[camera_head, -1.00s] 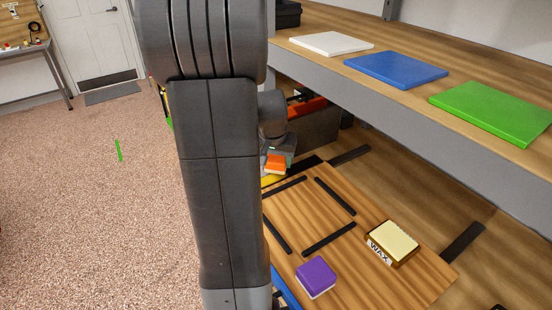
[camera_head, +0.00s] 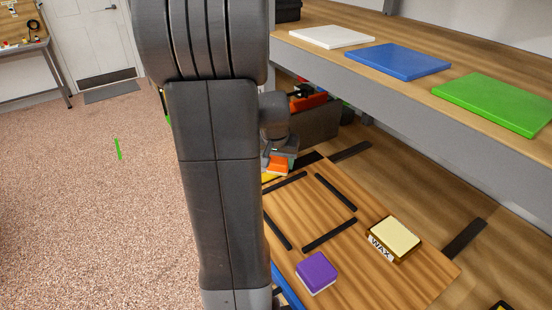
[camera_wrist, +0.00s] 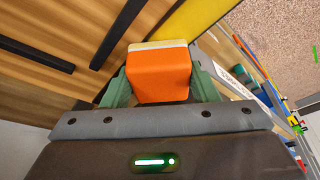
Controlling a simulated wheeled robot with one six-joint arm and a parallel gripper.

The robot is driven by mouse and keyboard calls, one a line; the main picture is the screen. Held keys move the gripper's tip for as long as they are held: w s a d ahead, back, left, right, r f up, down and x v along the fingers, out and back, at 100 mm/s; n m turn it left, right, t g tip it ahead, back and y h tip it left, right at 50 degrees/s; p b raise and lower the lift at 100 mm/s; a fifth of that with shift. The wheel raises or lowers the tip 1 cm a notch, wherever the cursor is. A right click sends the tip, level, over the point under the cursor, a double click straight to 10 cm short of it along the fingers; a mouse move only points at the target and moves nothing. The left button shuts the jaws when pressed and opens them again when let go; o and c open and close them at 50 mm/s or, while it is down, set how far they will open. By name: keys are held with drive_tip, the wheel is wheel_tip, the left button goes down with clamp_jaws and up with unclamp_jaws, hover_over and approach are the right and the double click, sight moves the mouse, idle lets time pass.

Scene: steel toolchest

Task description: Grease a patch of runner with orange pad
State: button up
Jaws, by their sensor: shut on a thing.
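My gripper (camera_wrist: 160,82) is shut on the orange pad (camera_wrist: 158,74), with a green finger on each side. The pad has a pale layer along its far edge in the wrist view. In the head view the pad (camera_head: 278,168) is small, beyond the far left part of the wooden board (camera_head: 345,285), close to a yellow strip (camera_head: 270,177). The yellow strip (camera_wrist: 197,20) is just beyond the pad in the wrist view. I cannot tell whether the pad touches anything. I cannot clearly make out the runner; my arm hides part of that area.
A WAX tin (camera_head: 394,238) and a purple pad (camera_head: 316,271) are on the board. Black strips (camera_head: 330,234) form a square outline there. A grey bin (camera_head: 318,125) stands behind my gripper. A shelf with white, blue (camera_head: 398,61) and green pads overhangs the right side.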

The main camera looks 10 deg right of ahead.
drive_tip(key=shift+s+d, duration=0.25)
drive_tip(key=shift+s, duration=0.5)
drive_tip(key=shift+s+f, duration=0.15)
drive_tip(key=shift+s, duration=0.25)
drive_tip(key=shift+s+d, duration=0.1)
drive_tip(key=shift+w+a+r, duration=0.1)
drive_tip(key=shift+w+a, duration=0.15)
drive_tip(key=shift+w, duration=0.55)
drive_tip(key=shift+w+a+r, duration=0.1)
drive_tip(key=shift+w+a, duration=0.1)
drive_tip(key=shift+w, duration=0.55)
drive_tip(key=shift+r, duration=0.1)
drive_tip(key=shift+w+r, duration=0.1)
drive_tip(key=shift+w, duration=0.05)
drive_tip(key=shift+w+r+p, duration=0.15)
drive_tip(key=shift+r+p, duration=1.85)
drive_tip(key=shift+r, duration=1.15)
drive_tip(key=shift+r, duration=0.1)
